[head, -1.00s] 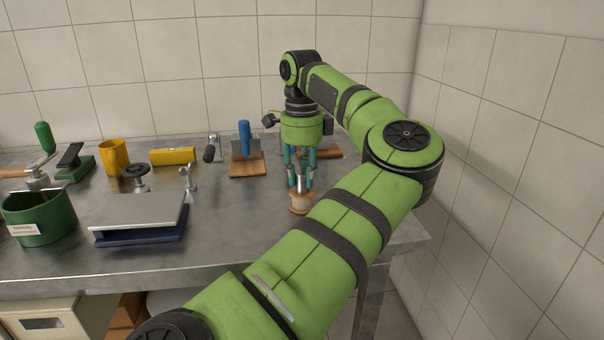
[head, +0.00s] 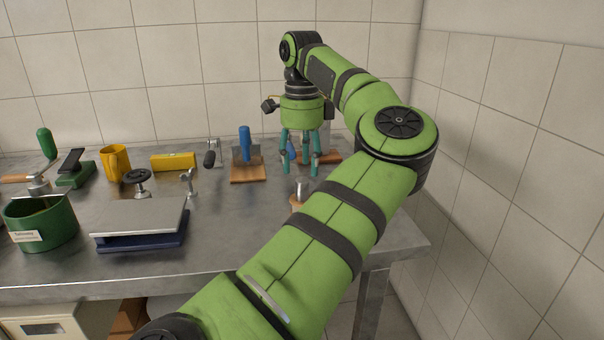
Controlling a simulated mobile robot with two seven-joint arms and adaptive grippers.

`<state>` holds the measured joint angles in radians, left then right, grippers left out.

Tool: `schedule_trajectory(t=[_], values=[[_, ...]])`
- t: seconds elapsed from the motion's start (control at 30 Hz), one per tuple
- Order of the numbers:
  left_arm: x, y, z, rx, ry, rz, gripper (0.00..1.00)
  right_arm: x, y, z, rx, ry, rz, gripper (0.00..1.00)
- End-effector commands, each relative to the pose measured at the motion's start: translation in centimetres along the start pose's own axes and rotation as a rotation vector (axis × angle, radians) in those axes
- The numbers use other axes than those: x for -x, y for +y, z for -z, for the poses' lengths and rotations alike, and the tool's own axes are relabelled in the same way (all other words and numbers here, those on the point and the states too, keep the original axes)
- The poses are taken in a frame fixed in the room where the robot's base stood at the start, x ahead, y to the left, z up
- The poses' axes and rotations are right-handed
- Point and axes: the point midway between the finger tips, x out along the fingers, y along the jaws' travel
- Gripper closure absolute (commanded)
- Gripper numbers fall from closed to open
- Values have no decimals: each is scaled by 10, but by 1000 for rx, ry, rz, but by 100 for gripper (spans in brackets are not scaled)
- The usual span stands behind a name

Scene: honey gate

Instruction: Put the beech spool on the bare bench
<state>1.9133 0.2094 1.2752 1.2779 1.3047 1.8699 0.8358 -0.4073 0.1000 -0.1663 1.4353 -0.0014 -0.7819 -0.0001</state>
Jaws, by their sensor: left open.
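The beech spool (head: 297,201) stands on the bare metal bench (head: 235,225) near its right end. A pale wooden flange and a grey metallic upper part show, and my left arm hides its lower right side. My left gripper (head: 300,171) points down with its teal fingers apart. It is open and empty, above and apart from the spool. My right gripper is not in view.
Behind the gripper lies a wooden-based item (head: 328,157). A blue-handled tool on a wooden board (head: 247,173) stands left of it. A grey-topped press (head: 140,215), green pot (head: 45,228), yellow mug (head: 115,162) and yellow block (head: 173,161) fill the left.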

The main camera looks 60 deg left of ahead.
Motion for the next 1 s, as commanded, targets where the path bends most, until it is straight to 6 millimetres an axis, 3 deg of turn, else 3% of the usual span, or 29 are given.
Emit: schedule_trajectory(t=[0.03, 0.2, 0.4, 1.0], values=[[16, 0, -1, -1, 0, 3, 48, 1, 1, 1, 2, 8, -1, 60], [49, 0, -1, -1, 0, 1, 48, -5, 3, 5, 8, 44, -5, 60], [71, 0, -1, 1, 0, -1, 48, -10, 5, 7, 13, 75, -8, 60], [74, 0, 0, 1, 0, -2, 48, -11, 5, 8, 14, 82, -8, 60]])
